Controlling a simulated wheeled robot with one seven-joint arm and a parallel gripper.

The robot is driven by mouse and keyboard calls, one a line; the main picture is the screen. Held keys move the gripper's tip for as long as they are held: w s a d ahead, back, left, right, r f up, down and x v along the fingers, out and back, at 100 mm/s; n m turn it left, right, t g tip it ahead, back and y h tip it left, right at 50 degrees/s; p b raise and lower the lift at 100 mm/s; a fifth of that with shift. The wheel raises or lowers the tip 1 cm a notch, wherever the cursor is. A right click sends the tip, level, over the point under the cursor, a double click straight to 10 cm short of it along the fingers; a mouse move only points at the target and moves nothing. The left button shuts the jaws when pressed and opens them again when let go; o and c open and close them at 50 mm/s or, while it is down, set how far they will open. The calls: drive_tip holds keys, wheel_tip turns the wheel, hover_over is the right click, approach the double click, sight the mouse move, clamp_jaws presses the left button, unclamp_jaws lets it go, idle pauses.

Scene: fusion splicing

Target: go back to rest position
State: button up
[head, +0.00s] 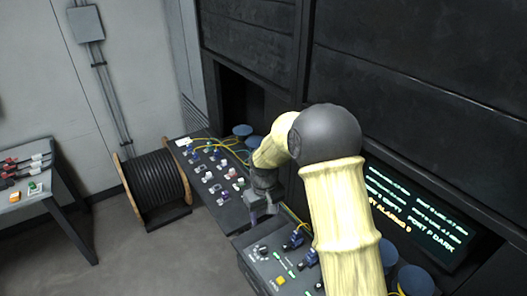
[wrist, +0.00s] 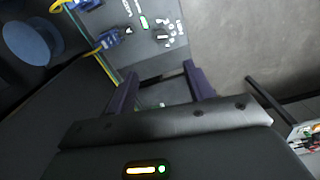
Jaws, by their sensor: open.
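My gripper (head: 262,212) hangs at the end of my yellow arm, above the gap between the connector bench and the control console. In the wrist view its two purple fingers (wrist: 160,90) are spread apart with nothing between them. The control console (head: 262,262) has a knob, an orange button and blue connectors (head: 293,240) with yellow cables. It also shows in the wrist view (wrist: 150,55), beyond the fingers. My arm hides part of the console and the wall behind it.
The connector bench (head: 222,212) holds several small connectors. A black cable reel (head: 155,182) stands on the floor left of it. A side table (head: 50,178) is at far left. A screen (head: 415,215) with green text is at right. Open floor lies at front left.

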drive_tip(key=shift+d, duration=0.1)
drive_tip(key=s+d+r+m+t+b, duration=0.1)
drive_tip(key=s+d+m+b, duration=0.1)
drive_tip(key=s+d, duration=0.5)
drive_tip(key=s+d+r+m+t+b, duration=0.1)
drive_tip(key=s+d+r+m+b, duration=0.1)
drive_tip(key=s+d, duration=0.5)
drive_tip(key=s+m+b, duration=0.1)
drive_tip(key=s, duration=0.3)
drive_tip(key=shift+s+d+t, duration=0.3)
drive_tip(key=shift+s, duration=0.1)
